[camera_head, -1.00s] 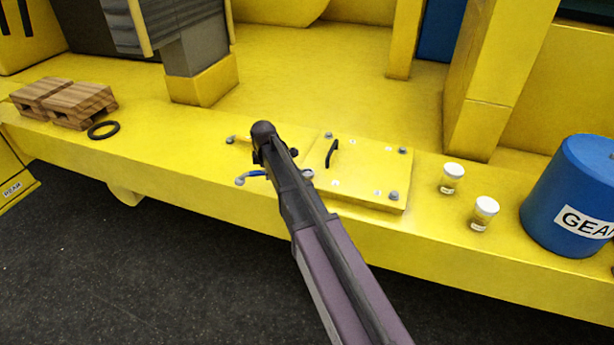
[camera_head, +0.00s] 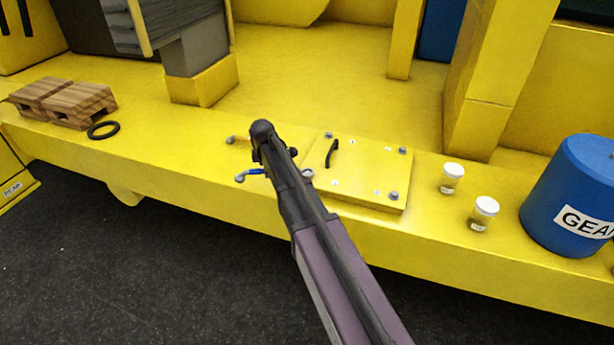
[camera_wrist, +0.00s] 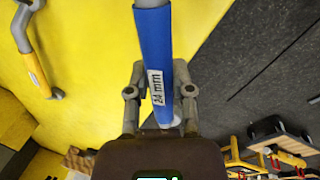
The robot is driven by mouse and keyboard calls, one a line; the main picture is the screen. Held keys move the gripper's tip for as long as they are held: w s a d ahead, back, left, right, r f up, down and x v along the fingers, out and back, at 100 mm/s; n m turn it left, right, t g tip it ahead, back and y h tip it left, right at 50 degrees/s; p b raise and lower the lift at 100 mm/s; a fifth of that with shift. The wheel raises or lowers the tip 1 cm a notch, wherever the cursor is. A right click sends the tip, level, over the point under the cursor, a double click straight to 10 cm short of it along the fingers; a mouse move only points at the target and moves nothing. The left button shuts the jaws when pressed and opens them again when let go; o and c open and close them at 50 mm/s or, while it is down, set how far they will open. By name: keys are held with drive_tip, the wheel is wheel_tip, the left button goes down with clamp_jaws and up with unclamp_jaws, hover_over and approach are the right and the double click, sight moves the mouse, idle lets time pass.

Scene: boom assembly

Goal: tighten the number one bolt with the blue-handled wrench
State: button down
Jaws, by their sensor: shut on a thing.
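The blue-handled wrench (camera_head: 255,171) shows partly in the head view, left of my arm, with its grey end (camera_head: 240,178) near the yellow deck. In the wrist view its blue handle (camera_wrist: 152,35), labelled 24 mm, runs between the two fingers of my gripper (camera_wrist: 160,88), which is shut on it. The cover plate (camera_head: 365,172) lies right of my arm, with a grey bolt at each corner and a black handle. Its small white number labels are too small to read, so I cannot tell which bolt is number one. My arm hides the fingers in the head view.
A yellow-handled wrench (camera_wrist: 35,68) lies on the deck beside mine. Two white-lidded jars (camera_head: 452,178) and a blue gear drum (camera_head: 572,195) stand right of the plate. Wooden blocks (camera_head: 64,101) and a black ring (camera_head: 103,130) lie at left. The deck's front edge drops to dark floor.

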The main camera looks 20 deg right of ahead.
drive_tip(key=shift+w+m, duration=0.3)
drive_tip(key=shift+w, duration=0.2)
drive_tip(key=shift+s, duration=0.15)
idle(0.5)
drive_tip(key=shift+s+a+n, duration=0.1)
drive_tip(key=shift+s+n, duration=0.3)
drive_tip(key=shift+n, duration=0.1)
drive_tip(key=shift+s, duration=0.1)
drive_tip(key=shift+r, duration=0.1)
drive_tip(key=shift+w+p+v, duration=0.2)
drive_tip(key=shift+p+v, duration=0.8)
drive_tip(key=shift+p, duration=0.1)
drive_tip(key=shift+w+p+v, duration=0.2)
drive_tip(key=shift+p+v, duration=0.8)
drive_tip(key=shift+p, duration=0.1)
drive_tip(key=shift+r, duration=0.15)
